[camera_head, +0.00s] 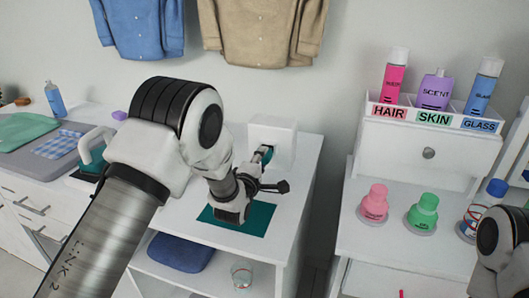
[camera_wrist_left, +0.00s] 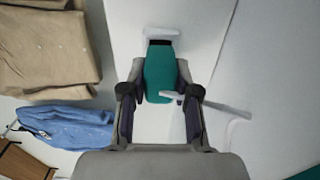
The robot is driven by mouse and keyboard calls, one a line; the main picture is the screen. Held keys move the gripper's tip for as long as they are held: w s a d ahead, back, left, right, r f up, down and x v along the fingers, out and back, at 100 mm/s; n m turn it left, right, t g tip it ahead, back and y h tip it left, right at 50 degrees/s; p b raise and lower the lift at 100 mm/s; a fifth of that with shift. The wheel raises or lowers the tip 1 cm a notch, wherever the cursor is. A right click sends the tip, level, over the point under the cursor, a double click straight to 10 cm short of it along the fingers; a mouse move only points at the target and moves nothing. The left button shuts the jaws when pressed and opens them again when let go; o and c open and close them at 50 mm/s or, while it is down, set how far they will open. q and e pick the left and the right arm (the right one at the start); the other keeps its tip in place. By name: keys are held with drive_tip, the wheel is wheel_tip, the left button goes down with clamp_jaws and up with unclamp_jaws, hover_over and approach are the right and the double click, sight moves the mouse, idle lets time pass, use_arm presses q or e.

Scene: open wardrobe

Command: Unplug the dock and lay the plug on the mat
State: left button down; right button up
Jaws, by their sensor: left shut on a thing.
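The dock (camera_head: 272,140) is a white box at the back of the white cabinet top. The teal plug (camera_wrist_left: 160,78) shows in the wrist view between the fingers of my left gripper (camera_wrist_left: 161,92), which is shut on it. The plug's far end meets a dark slot in a white surface; I cannot tell how deep it sits. In the head view my left gripper (camera_head: 258,172) reaches the dock's front, with a bit of the plug (camera_head: 266,154) showing. The teal mat (camera_head: 258,219) lies on the cabinet top, partly hidden by my left wrist. My right gripper is out of view.
An iron (camera_head: 98,140) stands left, near folded cloths. A shelf below holds a blue cloth (camera_head: 182,251) and a glass (camera_head: 242,273). At right, a white unit holds pink (camera_head: 374,203) and green bottles (camera_head: 423,211). My right arm is at the right edge.

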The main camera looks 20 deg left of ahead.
use_arm(q)
drive_tip(key=shift+s, duration=0.25)
drive_tip(key=shift+s, duration=2)
